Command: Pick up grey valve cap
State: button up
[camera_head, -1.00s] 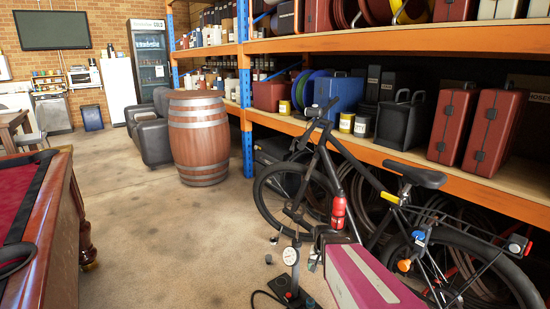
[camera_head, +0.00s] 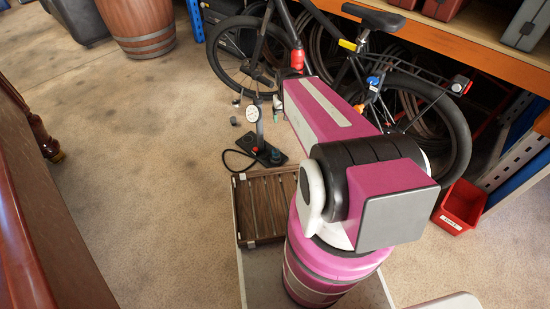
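My magenta arm reaches away from me over the floor towards the bicycle. Its far end points down behind its own link, so my gripper and its fingers are hidden.
A black floor pump (camera_head: 265,152) with a white gauge and hose stands ahead. A bicycle (camera_head: 345,45) leans by the orange shelf (camera_head: 470,45). A slatted brown wooden tray (camera_head: 237,212) sits close in front. A red bin (camera_head: 461,205) is at right. Open floor lies left.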

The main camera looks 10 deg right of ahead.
aim_at(233, 119)
jog(key=i+j, duration=0.35)
jog(key=j, duration=0.15)
jog(key=i+j, duration=0.35)
jog(key=j+u, duration=0.05)
jog(key=j, duration=0.1)
